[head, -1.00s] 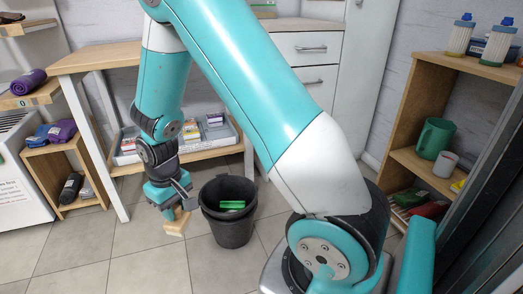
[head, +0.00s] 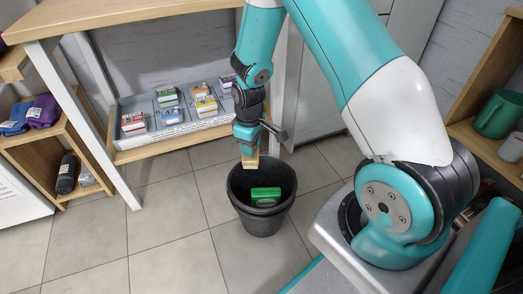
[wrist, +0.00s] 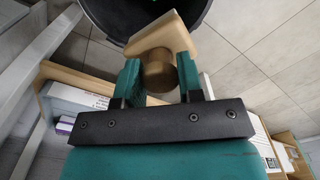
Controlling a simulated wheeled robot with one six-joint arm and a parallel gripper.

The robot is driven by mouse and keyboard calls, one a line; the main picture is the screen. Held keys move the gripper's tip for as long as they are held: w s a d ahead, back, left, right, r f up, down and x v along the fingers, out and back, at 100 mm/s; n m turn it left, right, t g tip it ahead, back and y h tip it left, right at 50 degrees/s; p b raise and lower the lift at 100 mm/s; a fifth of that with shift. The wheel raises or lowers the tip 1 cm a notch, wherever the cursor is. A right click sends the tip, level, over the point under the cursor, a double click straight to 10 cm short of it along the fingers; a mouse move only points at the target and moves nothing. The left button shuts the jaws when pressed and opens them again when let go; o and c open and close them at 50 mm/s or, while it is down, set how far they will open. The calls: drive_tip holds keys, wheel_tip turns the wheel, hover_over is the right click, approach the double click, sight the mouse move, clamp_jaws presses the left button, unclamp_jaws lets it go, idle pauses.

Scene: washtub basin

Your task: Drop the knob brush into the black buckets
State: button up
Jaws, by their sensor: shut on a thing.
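The knob brush (head: 250,162) is a pale wooden block with a round knob (wrist: 158,75). My gripper (head: 247,147) is shut on the knob, with a teal finger on each side of it in the wrist view (wrist: 158,66). The black buckets (head: 262,222) stand on the floor, seemingly nested. The brush hangs at the far rim of the opening in the head view. In the wrist view the dark bucket interior (wrist: 118,14) lies beyond the brush block (wrist: 165,36). The brush's underside is hidden.
A green item (head: 265,196) lies inside the bucket. A low shelf tray (head: 180,122) with several small boxes stands behind, under a wooden table (head: 130,14). Tiled floor (head: 165,250) is clear left of the bucket. A wooden shelf (head: 492,150) stands at the right.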

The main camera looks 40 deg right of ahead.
drive_tip(key=d+f+n+b, duration=0.4)
drive_tip(key=f+b, duration=0.2)
drive_tip(key=f, duration=0.6)
drive_tip(key=shift+d, duration=0.1)
drive_tip(key=o, duration=1)
wheel_tip(320, 180, up, 17)
drive_tip(key=p, duration=0.7)
drive_tip(key=shift+r+p, duration=0.2)
drive_tip(key=shift+p, duration=0.1)
